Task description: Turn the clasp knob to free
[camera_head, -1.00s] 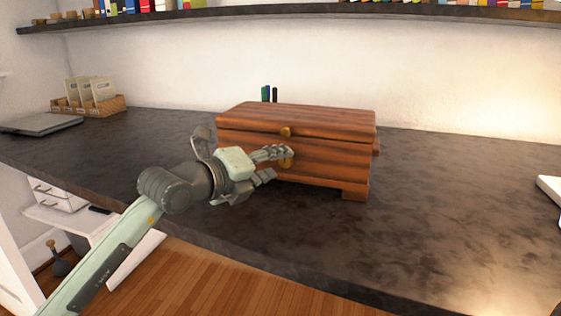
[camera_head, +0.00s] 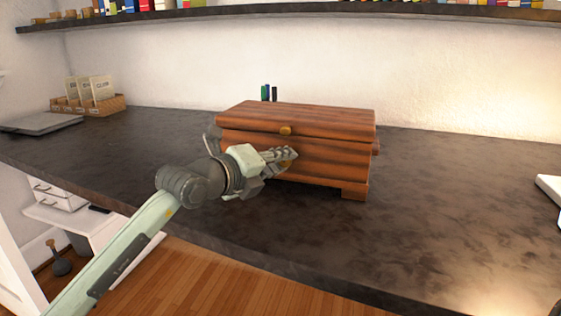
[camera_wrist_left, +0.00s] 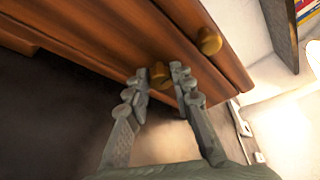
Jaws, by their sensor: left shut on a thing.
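A reddish-brown wooden chest (camera_head: 325,158) with a closed lid stands on the dark counter. A gold knob (camera_head: 286,130) sits at the lid's front edge; it also shows in the left wrist view (camera_wrist_left: 209,41). A lower gold clasp knob (camera_wrist_left: 160,75) is on the chest's front; in the head view the fingers mostly hide it. My left gripper (camera_head: 291,156) is at the chest's front, its fingers shut around the lower knob. In the left wrist view the fingertips (camera_wrist_left: 160,80) lie on either side of that knob. My right gripper is not in view.
A woven tray with cards (camera_head: 90,98) and a flat grey object (camera_head: 40,123) lie at the far left. Pens (camera_head: 268,93) stand behind the chest. A shelf (camera_head: 300,10) runs above.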

